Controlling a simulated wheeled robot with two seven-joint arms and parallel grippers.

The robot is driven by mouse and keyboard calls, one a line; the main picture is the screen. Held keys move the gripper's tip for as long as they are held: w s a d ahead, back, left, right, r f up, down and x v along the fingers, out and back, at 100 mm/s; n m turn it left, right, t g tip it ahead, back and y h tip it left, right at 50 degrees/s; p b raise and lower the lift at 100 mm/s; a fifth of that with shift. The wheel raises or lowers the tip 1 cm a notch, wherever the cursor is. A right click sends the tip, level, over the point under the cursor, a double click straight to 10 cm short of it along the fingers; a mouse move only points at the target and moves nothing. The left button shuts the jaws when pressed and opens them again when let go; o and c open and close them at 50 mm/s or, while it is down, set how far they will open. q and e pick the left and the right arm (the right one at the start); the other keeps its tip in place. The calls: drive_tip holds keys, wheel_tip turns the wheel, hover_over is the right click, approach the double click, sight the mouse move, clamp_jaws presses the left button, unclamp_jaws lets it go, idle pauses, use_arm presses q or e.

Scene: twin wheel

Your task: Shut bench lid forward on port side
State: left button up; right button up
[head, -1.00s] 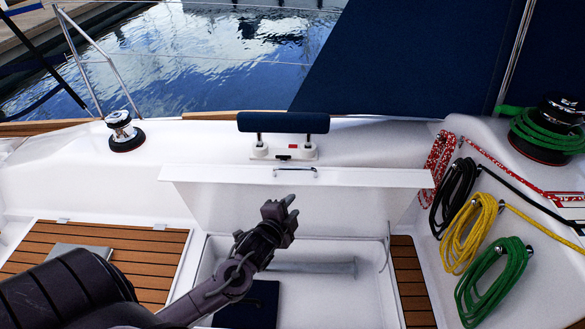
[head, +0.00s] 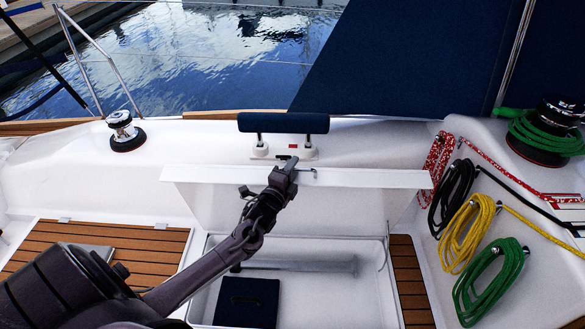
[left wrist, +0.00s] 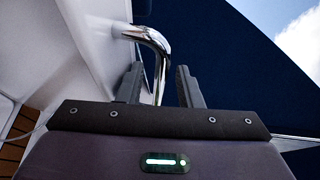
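The white bench lid (head: 370,178) stands raised and upright behind the open bench locker (head: 330,300). A small chrome handle (head: 314,172) sits on the lid's top edge, mostly hidden by my gripper in the head view. My left gripper (head: 289,165) is at the handle. In the left wrist view, the chrome handle (left wrist: 155,42) comes down between my gripper's fingers (left wrist: 162,88), nearer the left finger. The fingers are spread, with a gap to the right of the bar. I cannot tell if they touch it. My right gripper is not in view.
A dark blue box (head: 247,302) and a grey tube (head: 300,265) lie inside the locker. A navy backrest (head: 283,123) is behind the lid. Rope coils (head: 467,232) hang at the right, and a winch (head: 125,132) stands at the left.

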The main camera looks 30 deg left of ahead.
use_arm(q)
clamp_jaws()
idle(0.4)
